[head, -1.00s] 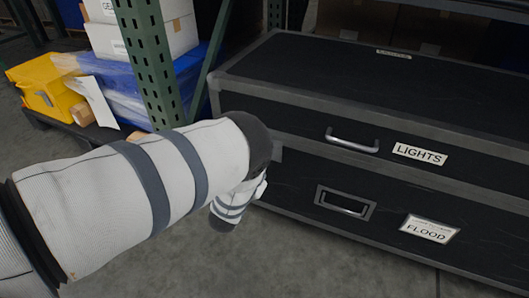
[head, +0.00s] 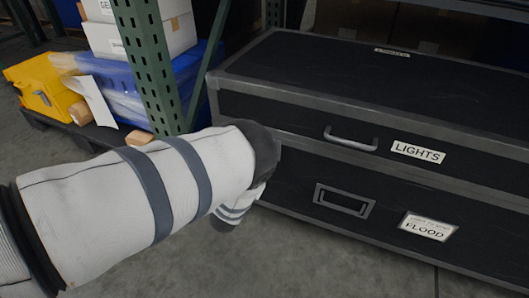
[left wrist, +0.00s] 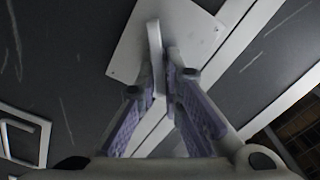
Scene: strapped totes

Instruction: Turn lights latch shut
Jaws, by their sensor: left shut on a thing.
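The upper black case with the LIGHTS label (head: 418,152) stands on the lower case with the FLOOD label (head: 428,227). In the left wrist view, the latch is a pale metal plate (left wrist: 195,32) with an upright wing (left wrist: 155,58), set across the pale edge strips between the cases. My left gripper (left wrist: 163,78) has its two purple-padded fingers close together on the wing, shut on it. In the head view my left arm hides the gripper and the latch.
The upper case has a bar handle (head: 350,139), the lower one a recessed handle (head: 343,201). A green rack post (head: 150,70) stands close behind my left arm. A yellow box (head: 48,90) and blue-wrapped goods (head: 115,92) sit on the left. Concrete floor lies clear in front.

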